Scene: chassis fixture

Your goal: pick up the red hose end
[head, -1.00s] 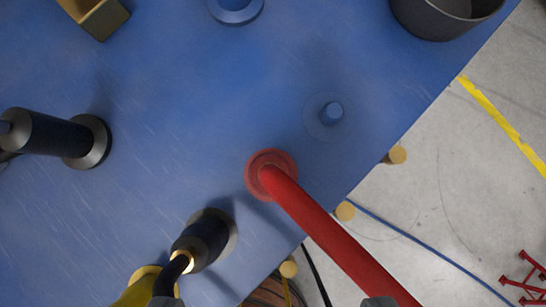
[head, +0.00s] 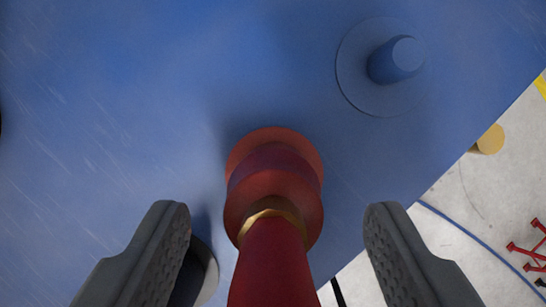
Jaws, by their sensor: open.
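The red hose end (head: 274,185) is in the lower middle of the head view, a rounded red fitting with a brass-coloured ring at its base. The red hose (head: 270,270) runs from it down out of the picture. My gripper (head: 278,225) is open, with one grey finger to the left of the hose end and one to the right. Both fingers are apart from it, with clear gaps. Whether the fitting is seated on the blue panel (head: 130,110) is hard to tell.
A blue peg on a round base (head: 395,60) stands up and right of the hose end. A dark round fitting (head: 203,272) is partly hidden behind the left finger. A tan peg (head: 488,140) sits by the panel's edge, with concrete floor beyond.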

